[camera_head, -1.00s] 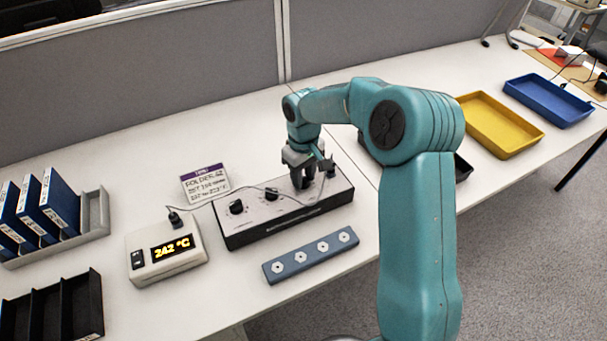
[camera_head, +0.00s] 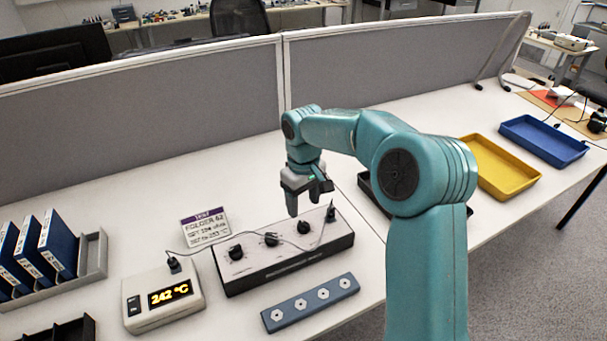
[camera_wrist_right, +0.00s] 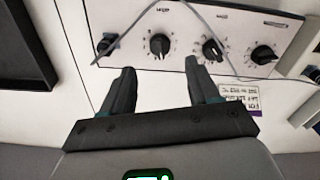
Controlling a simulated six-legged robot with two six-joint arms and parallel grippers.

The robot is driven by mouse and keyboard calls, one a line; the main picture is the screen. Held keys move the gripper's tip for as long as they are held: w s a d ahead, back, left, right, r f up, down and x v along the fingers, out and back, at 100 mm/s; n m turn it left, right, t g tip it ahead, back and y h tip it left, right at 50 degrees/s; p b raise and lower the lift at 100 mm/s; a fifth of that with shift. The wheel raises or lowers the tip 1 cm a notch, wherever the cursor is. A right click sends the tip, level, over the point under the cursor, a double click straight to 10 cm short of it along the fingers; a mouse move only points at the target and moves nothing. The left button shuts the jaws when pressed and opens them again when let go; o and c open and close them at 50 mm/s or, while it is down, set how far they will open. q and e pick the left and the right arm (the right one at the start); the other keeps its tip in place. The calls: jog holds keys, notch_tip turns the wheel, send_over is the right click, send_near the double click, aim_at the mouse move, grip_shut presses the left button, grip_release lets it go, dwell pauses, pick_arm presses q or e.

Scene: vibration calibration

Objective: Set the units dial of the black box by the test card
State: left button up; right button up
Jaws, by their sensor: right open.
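The black box (camera_head: 285,258) with a pale top panel lies on the desk and carries three black dials: a left dial (camera_head: 236,252), a middle dial (camera_head: 271,239) and a right dial (camera_head: 303,226). Their labels are too small to read surely. My right gripper (camera_head: 304,205) is open and empty, above the box near the right dial, fingers pointing down. In the wrist view that dial (camera_wrist_right: 159,45) lies beyond my fingertips, apart from them. The white test card (camera_head: 206,228) with a purple header stands behind the box; its small print is blurred. My left gripper is out of view.
A meter (camera_head: 162,297) reading 242 °C stands left of the box, its thin cable crossing the panel to a plug (camera_head: 331,213). A blue-grey strip (camera_head: 310,302) with hexagonal pieces lies in front. Yellow (camera_head: 500,168) and blue (camera_head: 545,142) trays stand right, blue folders (camera_head: 35,250) left.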

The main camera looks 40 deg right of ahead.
notch_tip(320, 180, up, 9)
jog(key=p, duration=0.1)
jog(key=shift+r, duration=0.2)
dwell(0.4)
